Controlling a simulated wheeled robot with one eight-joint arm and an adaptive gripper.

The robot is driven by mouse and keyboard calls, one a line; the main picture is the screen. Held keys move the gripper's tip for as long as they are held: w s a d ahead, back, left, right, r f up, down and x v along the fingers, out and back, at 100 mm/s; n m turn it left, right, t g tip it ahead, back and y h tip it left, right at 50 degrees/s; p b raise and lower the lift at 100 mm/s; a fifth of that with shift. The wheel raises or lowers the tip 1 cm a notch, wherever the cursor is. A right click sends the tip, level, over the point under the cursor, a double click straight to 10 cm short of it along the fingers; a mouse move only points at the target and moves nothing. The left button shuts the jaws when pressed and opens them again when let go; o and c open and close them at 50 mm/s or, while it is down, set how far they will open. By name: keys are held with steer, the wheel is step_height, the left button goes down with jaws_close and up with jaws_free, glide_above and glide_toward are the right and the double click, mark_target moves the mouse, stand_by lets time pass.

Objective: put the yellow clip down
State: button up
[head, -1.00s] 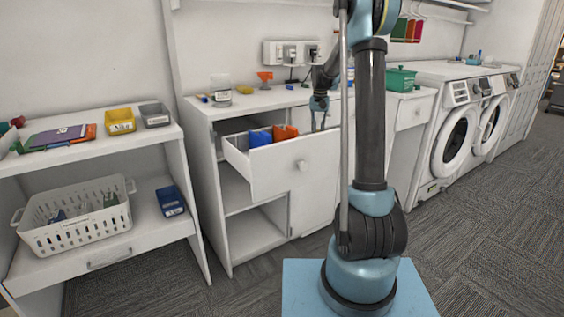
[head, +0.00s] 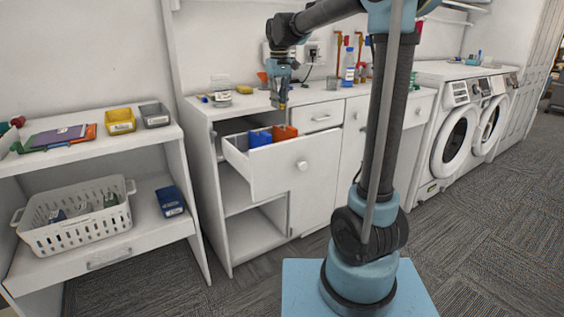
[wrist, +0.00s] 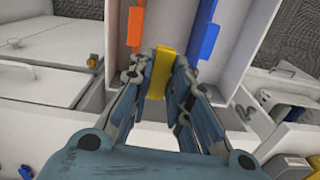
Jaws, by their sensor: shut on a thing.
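The yellow clip (wrist: 161,68) is held between the fingers of my gripper (wrist: 160,80) in the wrist view. In the head view my gripper (head: 282,103) points down above the open drawer (head: 285,178), near its back edge, with a small bit of yellow at its tips. The clip is above the drawer and looks apart from it. Inside the drawer are a blue divider or bin (head: 260,138) and an orange one (head: 285,132); in the wrist view orange (wrist: 135,25) and blue (wrist: 209,40) stand either side of the clip.
The counter (head: 240,105) behind holds a jar (head: 221,98) and small items. Bottles (head: 349,70) stand at its right. A shelf at left holds a yellow bin (head: 120,121), a grey bin (head: 154,115) and a white basket (head: 78,215). Washing machines (head: 458,130) stand at right.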

steer(key=shift+n, duration=0.3)
steer(key=f, duration=0.5)
steer(key=s+f, duration=0.1)
steer(key=f, duration=0.9)
steer(key=shift+s+a+f, duration=0.35)
steer(key=shift+f, duration=2.35)
steer(key=o, duration=0.8)
steer(key=shift+f, duration=0.1)
steer(key=shift+c, duration=0.2)
step_height(320, 180, up, 12)
